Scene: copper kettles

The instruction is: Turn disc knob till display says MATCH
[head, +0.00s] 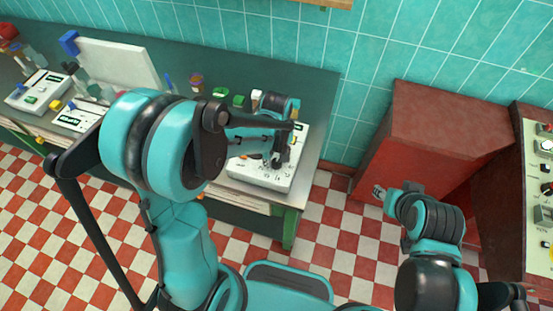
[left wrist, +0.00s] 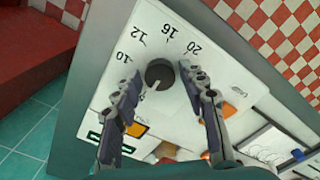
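The dark round knob (left wrist: 160,73) sits on a white instrument panel (left wrist: 112,72) with a printed scale reading 10, 12, 16 and 20. Its pale pointer mark faces the lower left of the left wrist view. My left gripper (left wrist: 161,75) is open, with one finger on each side of the knob and small gaps. A small green-lit display (left wrist: 93,137) is partly hidden by a finger; its text is too small to read. In the head view my left gripper (head: 277,158) is over the white instrument (head: 258,178), hiding the knob.
The instrument stands at the right end of a dark green bench (head: 317,115). Other instruments (head: 40,92), a white board (head: 118,62) and small coloured items stand further left. A red cabinet (head: 435,125) and a control panel (head: 540,190) are at right.

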